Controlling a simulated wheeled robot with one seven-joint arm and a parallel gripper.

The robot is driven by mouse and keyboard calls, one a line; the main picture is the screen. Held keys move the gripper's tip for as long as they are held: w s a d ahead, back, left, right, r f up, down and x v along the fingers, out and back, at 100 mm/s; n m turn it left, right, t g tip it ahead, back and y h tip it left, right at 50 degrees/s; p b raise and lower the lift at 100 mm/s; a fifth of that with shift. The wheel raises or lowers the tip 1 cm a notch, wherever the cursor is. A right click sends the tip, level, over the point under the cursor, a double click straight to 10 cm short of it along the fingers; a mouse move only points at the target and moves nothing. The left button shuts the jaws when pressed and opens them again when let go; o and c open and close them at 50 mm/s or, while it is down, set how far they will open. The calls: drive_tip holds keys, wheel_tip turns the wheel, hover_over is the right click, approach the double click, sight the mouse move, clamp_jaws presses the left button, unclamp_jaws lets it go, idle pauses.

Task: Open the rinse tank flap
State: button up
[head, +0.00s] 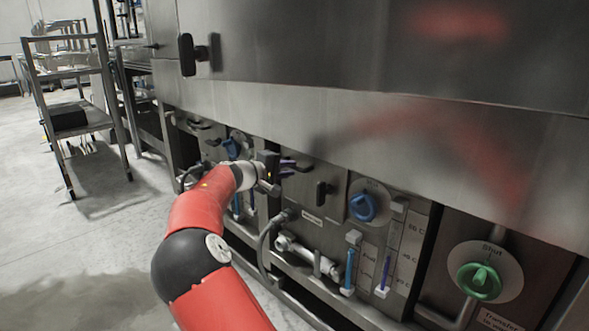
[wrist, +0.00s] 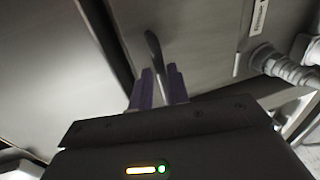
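A steel flap panel (head: 300,189) sits low on the washer front, with a small label (head: 313,217) whose text I cannot read well. The flap looks closed.
Right of the flap are a blue knob (head: 364,207), sight gauges (head: 386,268) and a green knob (head: 480,280). A hose (head: 264,248) and pipe fitting (head: 300,255) lie below. The large steel housing (head: 380,130) overhangs above. A shelf rack (head: 85,120) stands left; the floor there is clear.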

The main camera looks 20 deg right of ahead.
sight(294, 168)
drive_tip(key=shift+x, duration=1.65)
drive_tip(key=shift+c, duration=0.3)
clamp_jaws()
